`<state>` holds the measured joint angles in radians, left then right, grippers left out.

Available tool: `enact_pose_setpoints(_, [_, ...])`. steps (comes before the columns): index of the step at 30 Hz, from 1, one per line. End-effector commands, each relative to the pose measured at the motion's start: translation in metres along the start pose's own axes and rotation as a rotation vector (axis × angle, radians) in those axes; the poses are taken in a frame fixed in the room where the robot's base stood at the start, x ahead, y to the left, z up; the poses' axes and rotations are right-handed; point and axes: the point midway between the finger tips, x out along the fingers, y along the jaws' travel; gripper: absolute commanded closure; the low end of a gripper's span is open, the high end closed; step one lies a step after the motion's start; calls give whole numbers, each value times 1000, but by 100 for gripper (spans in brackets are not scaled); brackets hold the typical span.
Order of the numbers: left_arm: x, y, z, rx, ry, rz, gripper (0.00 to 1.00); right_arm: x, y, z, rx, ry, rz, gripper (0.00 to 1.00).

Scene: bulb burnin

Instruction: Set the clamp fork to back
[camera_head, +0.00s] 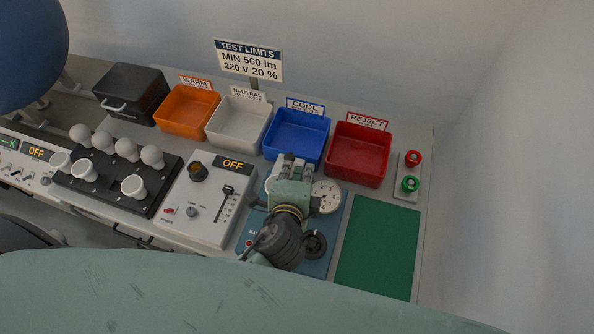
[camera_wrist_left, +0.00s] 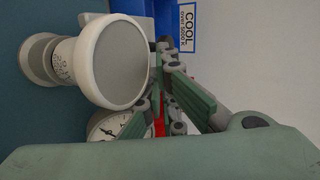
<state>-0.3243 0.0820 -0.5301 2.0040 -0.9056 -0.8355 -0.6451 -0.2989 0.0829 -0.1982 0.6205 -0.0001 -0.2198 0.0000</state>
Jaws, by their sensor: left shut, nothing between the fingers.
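My left gripper (camera_head: 295,168) is shut and empty above the blue-teal gauge unit (camera_head: 325,262), in front of the blue COOL bin. Its fingers (camera_wrist_left: 165,85) also show in the left wrist view, beside a white, wide-rimmed round part (camera_wrist_left: 120,62) with a grey face on a narrower stem. That part is mostly hidden by the gripper in the head view. A white dial (camera_head: 326,197) is just right of the gripper. A black round knob (camera_head: 314,245) sits lower on the unit, right of my wrist. I cannot make out the clamp fork for certain. My right gripper is not in view.
Orange (camera_head: 186,111), white (camera_head: 238,122), blue (camera_head: 297,136) and red (camera_head: 357,155) bins line the back. A grey control box (camera_head: 205,205) and a black bulb rack (camera_head: 113,182) stand to the left. A clear green mat (camera_head: 378,248) lies to the right.

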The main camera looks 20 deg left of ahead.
Motion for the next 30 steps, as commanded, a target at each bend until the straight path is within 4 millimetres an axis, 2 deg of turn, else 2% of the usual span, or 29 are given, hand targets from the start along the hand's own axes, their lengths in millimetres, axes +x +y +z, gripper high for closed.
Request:
enact_pose_setpoints(6, [24, -14, -4, 0, -2, -1, 100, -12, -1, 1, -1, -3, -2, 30])
enact_pose_setpoints(17, [23, -12, -4, 0, 0, 0, 100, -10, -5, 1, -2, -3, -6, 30])
enact_pose_setpoints(23, [-3, -12, -5, -2, 2, 1, 100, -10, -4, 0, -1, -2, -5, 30])
enact_pose_setpoints(30, [-56, -11, -4, -2, 1, 1, 100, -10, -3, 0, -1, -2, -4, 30])
